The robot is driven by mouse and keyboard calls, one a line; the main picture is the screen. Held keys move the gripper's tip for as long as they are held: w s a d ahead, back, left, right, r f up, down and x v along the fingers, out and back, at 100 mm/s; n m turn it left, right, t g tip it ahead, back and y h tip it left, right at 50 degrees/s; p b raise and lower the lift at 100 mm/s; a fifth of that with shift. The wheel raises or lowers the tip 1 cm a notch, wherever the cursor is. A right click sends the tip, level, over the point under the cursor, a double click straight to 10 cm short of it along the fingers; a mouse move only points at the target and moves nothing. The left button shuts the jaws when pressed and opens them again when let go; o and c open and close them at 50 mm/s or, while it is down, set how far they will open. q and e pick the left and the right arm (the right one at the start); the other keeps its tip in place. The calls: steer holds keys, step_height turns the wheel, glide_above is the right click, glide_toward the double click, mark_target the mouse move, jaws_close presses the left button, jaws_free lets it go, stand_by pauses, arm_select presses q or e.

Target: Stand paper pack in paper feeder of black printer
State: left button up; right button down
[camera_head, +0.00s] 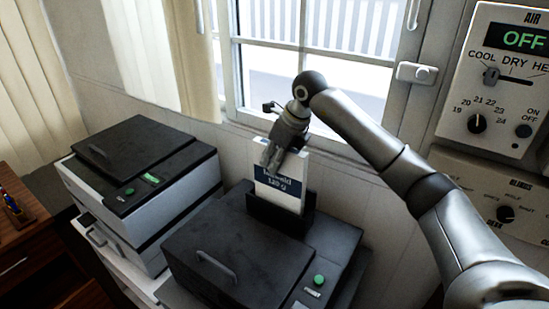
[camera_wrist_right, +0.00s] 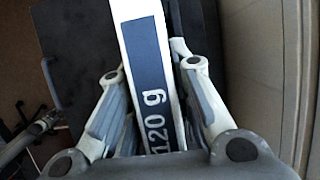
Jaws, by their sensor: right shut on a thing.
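The paper pack (camera_head: 282,188) is white with a dark blue label reading 120 g. It stands nearly upright at the paper feeder (camera_head: 281,216) at the back of the black printer (camera_head: 245,246). Its lower end is hidden behind the feeder's front wall, so I cannot tell whether it rests on the bottom. My right gripper (camera_head: 272,157) is shut on the upper part of the pack. In the right wrist view, the pack (camera_wrist_right: 140,35) lies between the fingers (camera_wrist_right: 153,95) of that gripper. My left gripper is not in view.
A second printer, white with a black top (camera_head: 142,160), stands to the left. A window (camera_head: 315,60) is behind the feeder. Wall control panels (camera_head: 495,90) are at the right. A wooden desk (camera_head: 30,250) is at the far left.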

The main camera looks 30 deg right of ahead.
mark_target(290, 150)
steer(key=shift+f+b, duration=1.35)
steer(key=shift+f, duration=0.7)
steer(key=c, duration=1.2)
jaws_free()
steer(key=v, duration=1.2)
